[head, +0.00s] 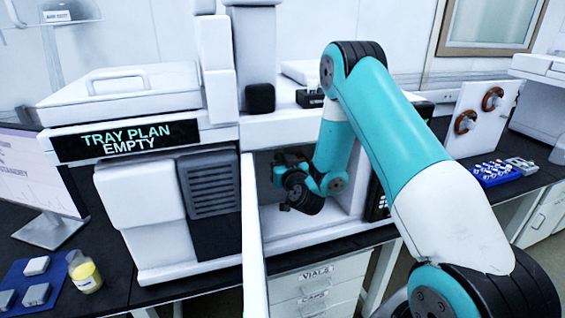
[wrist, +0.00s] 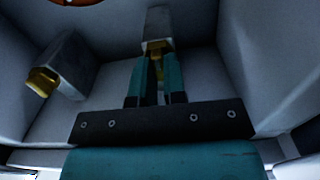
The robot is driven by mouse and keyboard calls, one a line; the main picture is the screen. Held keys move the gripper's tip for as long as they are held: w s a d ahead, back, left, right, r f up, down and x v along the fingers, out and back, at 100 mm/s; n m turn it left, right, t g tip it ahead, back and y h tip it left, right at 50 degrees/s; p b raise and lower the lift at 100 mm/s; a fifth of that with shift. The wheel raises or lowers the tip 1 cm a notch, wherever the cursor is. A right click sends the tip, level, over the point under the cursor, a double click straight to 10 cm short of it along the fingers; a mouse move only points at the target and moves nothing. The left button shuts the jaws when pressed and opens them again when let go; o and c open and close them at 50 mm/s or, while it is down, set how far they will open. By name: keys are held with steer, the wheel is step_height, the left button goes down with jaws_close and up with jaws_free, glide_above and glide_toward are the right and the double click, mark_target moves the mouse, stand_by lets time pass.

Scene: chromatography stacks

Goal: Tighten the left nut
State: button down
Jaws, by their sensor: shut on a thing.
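In the wrist view two grey metal blocks stand in a pale compartment, each with a brass-coloured nut. One block (wrist: 158,22) is straight ahead at the top middle, and its nut (wrist: 157,47) sits between my fingertips. My gripper (wrist: 156,58) is shut on this nut, with the teal fingers on either side covering part of it. The other block (wrist: 72,62) is at the left, and its nut (wrist: 42,80) is untouched, apart from my gripper. In the head view my arm reaches into the open compartment; the nuts and fingertips cannot be made out there.
White walls enclose the compartment (head: 345,195) closely around my wrist. An open white door edge (head: 255,240) stands at its left. An orange ring (wrist: 75,2) shows at the wrist view's top edge. A yellow-filled bottle (head: 86,275) and blue mat stand at the lower left.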

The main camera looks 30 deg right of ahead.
steer(key=shift+m, duration=0.4)
steer(key=shift+d+m+b, duration=0.1)
steer(key=shift+m+b, duration=0.6)
steer(key=shift+m, duration=2.5)
steer(key=c, duration=1.2)
jaws_free()
steer(key=shift+s+f, duration=0.1)
steer(key=shift+s, duration=0.05)
